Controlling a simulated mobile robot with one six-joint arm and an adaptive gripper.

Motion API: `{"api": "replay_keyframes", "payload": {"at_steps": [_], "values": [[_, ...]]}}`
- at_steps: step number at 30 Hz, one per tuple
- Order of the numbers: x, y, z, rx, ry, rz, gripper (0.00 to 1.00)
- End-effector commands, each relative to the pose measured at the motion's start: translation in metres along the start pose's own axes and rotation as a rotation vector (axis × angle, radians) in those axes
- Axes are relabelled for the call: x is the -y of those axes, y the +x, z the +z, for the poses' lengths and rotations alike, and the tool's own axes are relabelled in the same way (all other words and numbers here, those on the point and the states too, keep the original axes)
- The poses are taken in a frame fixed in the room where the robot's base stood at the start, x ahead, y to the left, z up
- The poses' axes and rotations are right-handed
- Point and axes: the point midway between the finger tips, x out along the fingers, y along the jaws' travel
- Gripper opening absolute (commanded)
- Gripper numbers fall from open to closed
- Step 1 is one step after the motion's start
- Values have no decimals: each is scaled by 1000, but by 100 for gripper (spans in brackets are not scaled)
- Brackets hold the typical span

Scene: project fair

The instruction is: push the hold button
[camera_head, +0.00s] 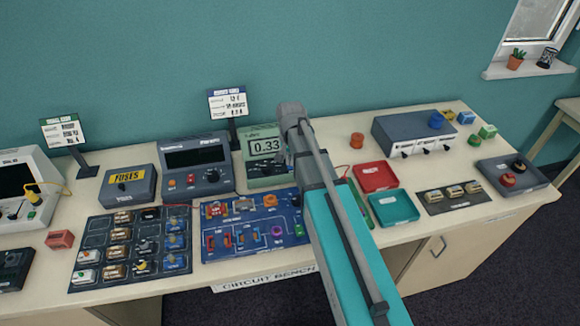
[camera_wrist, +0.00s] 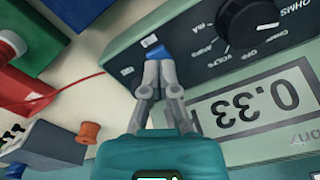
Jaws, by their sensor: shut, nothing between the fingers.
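The green meter (camera_head: 262,131) stands at the back of the bench, its display reading 0.33. It also shows upside down in the wrist view (camera_wrist: 245,62), with a black dial (camera_wrist: 250,22) and a small blue button (camera_wrist: 155,52) on its face. The button's label is too small to read. My gripper (camera_wrist: 159,70) is shut and empty, with its fingertips right at the blue button and covering part of it. I cannot tell whether they touch or press it. In the head view my arm hides the meter's right side and the fingertips.
A blue circuit board (camera_head: 290,246) lies in front of the meter. A dark grey instrument (camera_head: 196,152) stands close on its left. Red (camera_head: 376,177) and teal (camera_head: 394,207) trays lie to the right of my arm. A red lead (camera_wrist: 60,98) crosses the bench beside the meter.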

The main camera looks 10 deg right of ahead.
Motion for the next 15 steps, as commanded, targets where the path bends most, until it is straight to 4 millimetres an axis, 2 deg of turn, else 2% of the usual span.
{"api": "replay_keyframes", "payload": {"at_steps": [15], "values": [[0,5,0,0,0,0,0]]}}
